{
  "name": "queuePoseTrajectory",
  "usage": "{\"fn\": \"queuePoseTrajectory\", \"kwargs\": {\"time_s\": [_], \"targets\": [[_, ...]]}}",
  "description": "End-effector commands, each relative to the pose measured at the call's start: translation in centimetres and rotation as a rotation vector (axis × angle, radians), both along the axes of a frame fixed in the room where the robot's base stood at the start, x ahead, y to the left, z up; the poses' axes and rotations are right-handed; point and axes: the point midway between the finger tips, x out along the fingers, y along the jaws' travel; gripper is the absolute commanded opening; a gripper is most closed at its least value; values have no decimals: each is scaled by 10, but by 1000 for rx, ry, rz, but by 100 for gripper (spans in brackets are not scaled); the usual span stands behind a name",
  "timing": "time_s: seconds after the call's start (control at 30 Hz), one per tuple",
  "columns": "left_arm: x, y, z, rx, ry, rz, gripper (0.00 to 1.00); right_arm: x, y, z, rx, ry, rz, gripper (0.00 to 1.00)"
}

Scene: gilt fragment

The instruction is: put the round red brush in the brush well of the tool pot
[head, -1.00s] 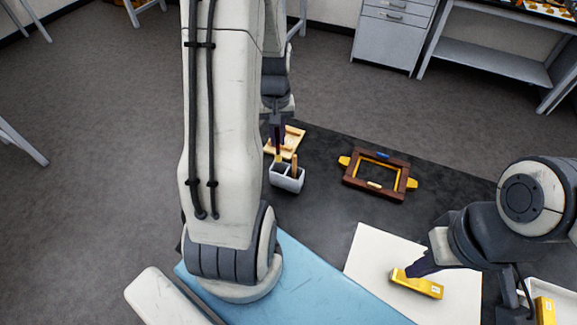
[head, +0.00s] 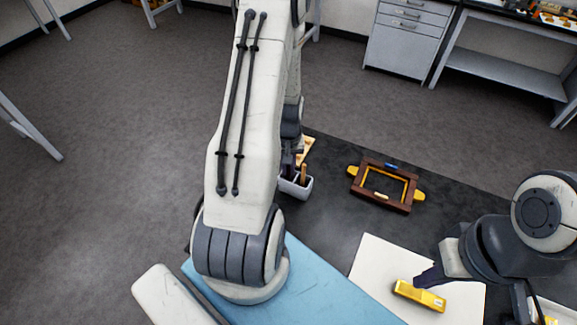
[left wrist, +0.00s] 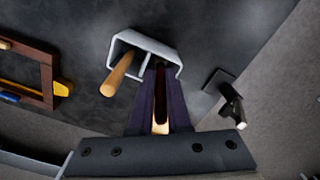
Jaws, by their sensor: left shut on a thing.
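My left gripper (left wrist: 156,108) is shut on the round red brush (left wrist: 161,90), whose dark red body with a pale end shows between the fingers in the left wrist view. The tool pot (left wrist: 125,40) is a pale box with a divider. The brush lines up with its right compartment in that view; how deep it reaches is hidden. A wooden handle (left wrist: 116,76) stands tilted in the other compartment. In the head view my left gripper (head: 288,168) is low over the pot (head: 297,187), partly hidden by my arm. My right gripper (head: 418,281) is at a yellow block; its opening is unclear.
The yellow block (head: 420,296) lies on a white sheet (head: 370,262). A brown frame with yellow tabs (head: 384,206) lies right of the pot. A blue mat (head: 310,285) lies in front. Dark table between them is clear.

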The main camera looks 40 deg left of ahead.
Motion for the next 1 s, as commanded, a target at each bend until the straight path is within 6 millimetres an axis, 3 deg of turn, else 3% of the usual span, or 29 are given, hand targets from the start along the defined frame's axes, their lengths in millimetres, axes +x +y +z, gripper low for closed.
{"fn": "queuePoseTrajectory", "kwargs": {"time_s": [0.1, 0.13, 0.2, 0.67, 1.0], "targets": [[0, 0, -4, 0, 0, 0, 0, 0, 0, -4, 0, 0, 0, 0], [0, 0, -4, 0, 0, 0, 19, 0, 0, -3, 0, 0, -1, 0], [0, 0, -3, 0, 0, 0, 45, 0, 0, -2, 0, 0, -1, 0], [1, 0, 6, 2, -4, 0, 45, 0, 0, -2, 0, 0, 0, 0], [2, 1, 66, 4, -7, 0, 45, 0, 0, -18, 0, 0, -3, 0]]}}
